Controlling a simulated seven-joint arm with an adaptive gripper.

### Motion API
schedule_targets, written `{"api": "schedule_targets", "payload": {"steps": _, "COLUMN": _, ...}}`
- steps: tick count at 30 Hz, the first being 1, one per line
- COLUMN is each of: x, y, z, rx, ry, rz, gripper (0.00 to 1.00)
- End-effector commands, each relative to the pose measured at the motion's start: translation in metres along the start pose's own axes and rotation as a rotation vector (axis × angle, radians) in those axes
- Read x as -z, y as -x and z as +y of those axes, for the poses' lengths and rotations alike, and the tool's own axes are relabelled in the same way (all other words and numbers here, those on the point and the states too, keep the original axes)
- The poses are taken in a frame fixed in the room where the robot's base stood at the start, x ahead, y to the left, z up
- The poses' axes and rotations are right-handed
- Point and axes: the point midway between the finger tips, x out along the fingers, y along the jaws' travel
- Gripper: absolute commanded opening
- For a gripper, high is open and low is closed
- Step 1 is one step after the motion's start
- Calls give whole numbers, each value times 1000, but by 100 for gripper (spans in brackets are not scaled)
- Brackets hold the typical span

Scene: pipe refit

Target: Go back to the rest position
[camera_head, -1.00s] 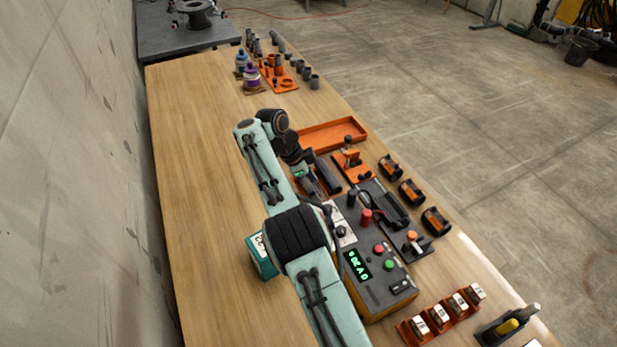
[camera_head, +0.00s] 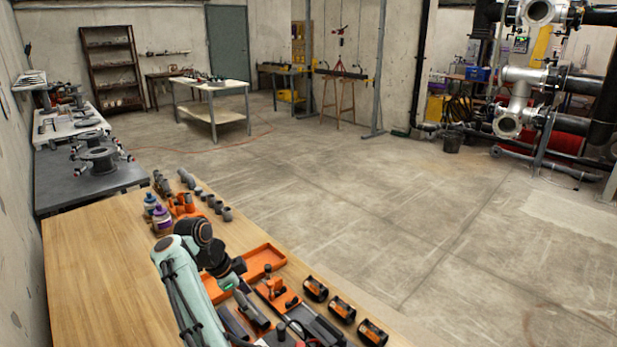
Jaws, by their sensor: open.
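My teal arm (camera_head: 181,285) rises from the bottom edge over the wooden bench in the head view. Its dark wrist bends down and to the right. My gripper (camera_head: 236,272) is at its end, small and dark, beside the near left part of the orange tray (camera_head: 262,258). It is open, and I see nothing held in it. The fingertips are hard to make out against the dark tools below. Whether the gripper touches anything is unclear.
An orange clamp fixture (camera_head: 277,292) and several black-and-orange ring pieces (camera_head: 342,308) lie right of the arm. Purple-labelled bottles (camera_head: 161,218) and grey pipe fittings (camera_head: 217,205) stand farther back. The bench's left part (camera_head: 95,265) is clear. Concrete wall borders the left.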

Motion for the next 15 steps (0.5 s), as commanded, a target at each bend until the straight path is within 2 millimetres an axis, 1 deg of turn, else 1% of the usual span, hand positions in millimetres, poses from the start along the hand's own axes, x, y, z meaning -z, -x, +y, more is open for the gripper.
{"api": "schedule_targets", "payload": {"steps": 1, "x": 34, "y": 23, "z": -5, "rx": 37, "ry": -67, "rz": -27, "gripper": 53}}
{"api": "schedule_targets", "payload": {"steps": 2, "x": 56, "y": 35, "z": -4, "rx": 49, "ry": -109, "rz": -42, "gripper": 53}}
{"api": "schedule_targets", "payload": {"steps": 3, "x": 87, "y": 51, "z": 1, "rx": 59, "ry": -163, "rz": -63, "gripper": 53}}
{"api": "schedule_targets", "payload": {"steps": 4, "x": 111, "y": 62, "z": 9, "rx": 62, "ry": -199, "rz": -80, "gripper": 53}}
{"api": "schedule_targets", "payload": {"steps": 5, "x": 134, "y": 72, "z": 18, "rx": 64, "ry": -229, "rz": -96, "gripper": 53}}
{"api": "schedule_targets", "payload": {"steps": 6, "x": 162, "y": 83, "z": 33, "rx": 63, "ry": -258, "rz": -115, "gripper": 53}}
{"api": "schedule_targets", "payload": {"steps": 8, "x": 197, "y": 97, "z": 60, "rx": 64, "ry": -278, "rz": -140, "gripper": 53}}
{"api": "schedule_targets", "payload": {"steps": 9, "x": 217, "y": 105, "z": 80, "rx": 67, "ry": -275, "rz": -154, "gripper": 53}}
{"api": "schedule_targets", "payload": {"steps": 11, "x": 239, "y": 114, "z": 113, "rx": 72, "ry": -247, "rz": -173, "gripper": 53}}
{"api": "schedule_targets", "payload": {"steps": 12, "x": 250, "y": 119, "z": 136, "rx": 77, "ry": -217, "rz": -184, "gripper": 53}}
{"api": "schedule_targets", "payload": {"steps": 14, "x": 260, "y": 124, "z": 172, "rx": 86, "ry": -152, "rz": -197, "gripper": 53}}
{"api": "schedule_targets", "payload": {"steps": 15, "x": 262, "y": 124, "z": 197, "rx": 92, "ry": -95, "rz": -205, "gripper": 53}}
